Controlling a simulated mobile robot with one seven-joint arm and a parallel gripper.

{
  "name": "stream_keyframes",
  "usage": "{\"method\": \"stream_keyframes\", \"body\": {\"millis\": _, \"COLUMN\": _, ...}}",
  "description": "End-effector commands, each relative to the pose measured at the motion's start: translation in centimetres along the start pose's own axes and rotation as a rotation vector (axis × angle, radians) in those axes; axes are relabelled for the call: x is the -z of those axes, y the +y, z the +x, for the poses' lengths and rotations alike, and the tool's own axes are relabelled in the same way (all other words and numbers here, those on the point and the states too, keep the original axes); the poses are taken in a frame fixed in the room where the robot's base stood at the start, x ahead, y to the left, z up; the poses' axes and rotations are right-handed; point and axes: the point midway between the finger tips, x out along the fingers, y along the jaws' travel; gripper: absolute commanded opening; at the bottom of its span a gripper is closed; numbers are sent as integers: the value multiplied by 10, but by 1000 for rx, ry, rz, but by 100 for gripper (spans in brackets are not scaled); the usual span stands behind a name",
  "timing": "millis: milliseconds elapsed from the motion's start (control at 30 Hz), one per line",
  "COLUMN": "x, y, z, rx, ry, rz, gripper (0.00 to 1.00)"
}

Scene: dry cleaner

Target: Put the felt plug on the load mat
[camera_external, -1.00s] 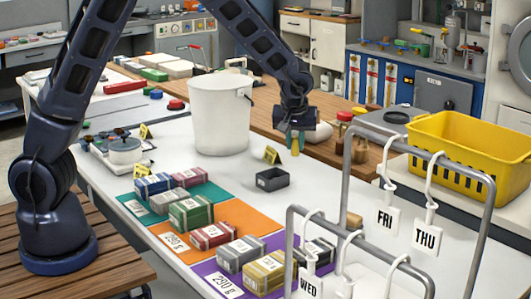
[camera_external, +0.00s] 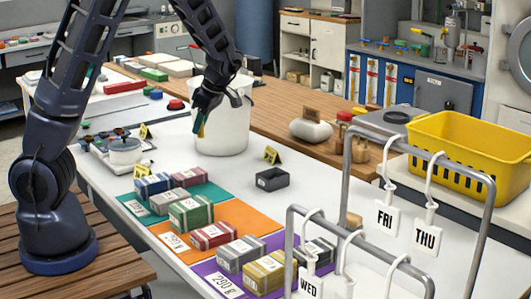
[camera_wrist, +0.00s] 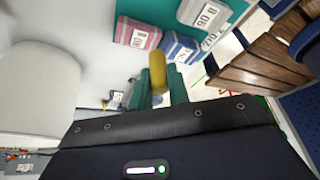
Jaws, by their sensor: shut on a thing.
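My gripper (camera_external: 200,128) is shut on a small yellow cylinder, which I take for the felt plug. The plug shows clearly in the wrist view (camera_wrist: 158,72), sticking out beyond the green fingers. In the external view my gripper hangs above the white table, in front of the left side of the white bucket. A teal mat (camera_external: 213,191), an orange mat (camera_external: 246,216) and a purple mat (camera_external: 207,268) lie on the table, below and nearer the camera. Each bears labelled boxes. I cannot tell which mat is the load mat.
The white bucket (camera_external: 222,125) stands close to my gripper. A scale with a pot (camera_external: 126,152) is at the left. A grey rail (camera_external: 420,146) with day tags and a yellow basket (camera_external: 470,155) are at the right.

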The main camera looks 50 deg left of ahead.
Motion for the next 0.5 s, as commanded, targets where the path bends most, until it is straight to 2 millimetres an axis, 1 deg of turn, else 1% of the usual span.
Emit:
{"method": "stream_keyframes", "body": {"millis": 33, "x": -3, "y": 0, "z": 12, "rx": 2, "ry": 4, "rz": 0, "gripper": 0}}
{"method": "stream_keyframes", "body": {"millis": 100, "x": -10, "y": 0, "z": 26, "rx": 2, "ry": 4, "rz": 0, "gripper": 0}}
{"method": "stream_keyframes", "body": {"millis": 500, "x": -42, "y": 0, "z": 104, "rx": 1, "ry": 3, "rz": 2, "gripper": 0}}
